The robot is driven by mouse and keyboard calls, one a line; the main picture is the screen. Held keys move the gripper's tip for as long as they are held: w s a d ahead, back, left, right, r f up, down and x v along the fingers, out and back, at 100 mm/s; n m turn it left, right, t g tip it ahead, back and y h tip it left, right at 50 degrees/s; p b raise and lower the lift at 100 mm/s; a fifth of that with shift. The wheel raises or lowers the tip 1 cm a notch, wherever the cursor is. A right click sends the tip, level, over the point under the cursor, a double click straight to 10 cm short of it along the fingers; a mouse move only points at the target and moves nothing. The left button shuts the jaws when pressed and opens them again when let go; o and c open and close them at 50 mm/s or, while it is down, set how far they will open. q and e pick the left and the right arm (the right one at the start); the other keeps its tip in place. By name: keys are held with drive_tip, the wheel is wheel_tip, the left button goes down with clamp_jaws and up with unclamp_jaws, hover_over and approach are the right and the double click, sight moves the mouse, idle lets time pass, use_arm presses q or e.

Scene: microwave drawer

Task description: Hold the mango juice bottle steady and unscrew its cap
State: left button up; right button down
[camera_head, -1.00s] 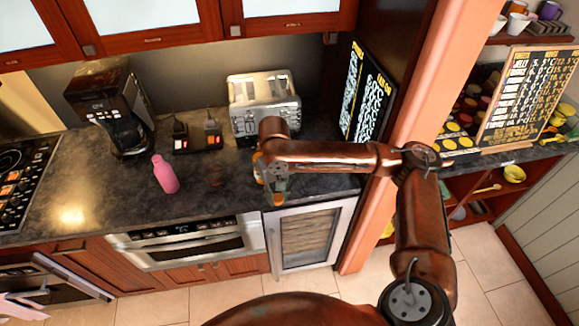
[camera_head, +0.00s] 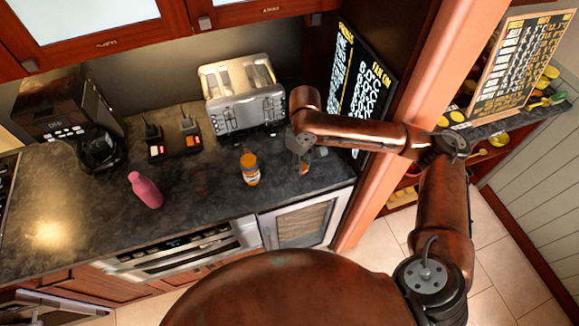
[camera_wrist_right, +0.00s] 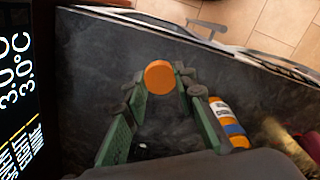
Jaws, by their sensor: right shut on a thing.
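The mango juice bottle (camera_head: 250,170), orange with a pale and blue label, stands on the dark counter in front of the toaster. It also shows in the right wrist view (camera_wrist_right: 230,122), just beyond the right-hand finger, which hides part of it. My right gripper (camera_head: 302,160) is above the counter to the right of the bottle, apart from it. In the right wrist view, its green-padded fingers (camera_wrist_right: 160,90) are shut on a round orange cap (camera_wrist_right: 159,77). I cannot see the bottle's mouth clearly. My left gripper is not in view.
A pink bottle (camera_head: 145,190) stands to the left on the counter. A toaster (camera_head: 242,95), a coffee maker (camera_head: 75,120) and two small dark devices stand behind. A black menu board (camera_head: 357,85) is close behind my right gripper. The front counter is mostly clear.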

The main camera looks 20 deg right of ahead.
drive_tip(key=s+a+n+p, duration=0.1)
drive_tip(key=a+n+p, duration=0.1)
drive_tip(key=n, duration=0.6)
drive_tip(key=n+p, duration=0.8)
drive_tip(key=n, duration=1.4)
hover_over(286, 171)
drive_tip(key=f, duration=0.5)
drive_tip(key=s+f, duration=0.1)
drive_tip(key=f, duration=0.1)
drive_tip(key=shift+a+f, duration=0.1)
drive_tip(key=shift+f, duration=0.3)
drive_tip(key=shift+w+f, duration=0.6)
drive_tip(key=shift+f, duration=0.05)
wheel_tip(286, 171, down, 3)
drive_tip(key=shift+r+p, duration=0.1)
drive_tip(key=shift+p, duration=0.3)
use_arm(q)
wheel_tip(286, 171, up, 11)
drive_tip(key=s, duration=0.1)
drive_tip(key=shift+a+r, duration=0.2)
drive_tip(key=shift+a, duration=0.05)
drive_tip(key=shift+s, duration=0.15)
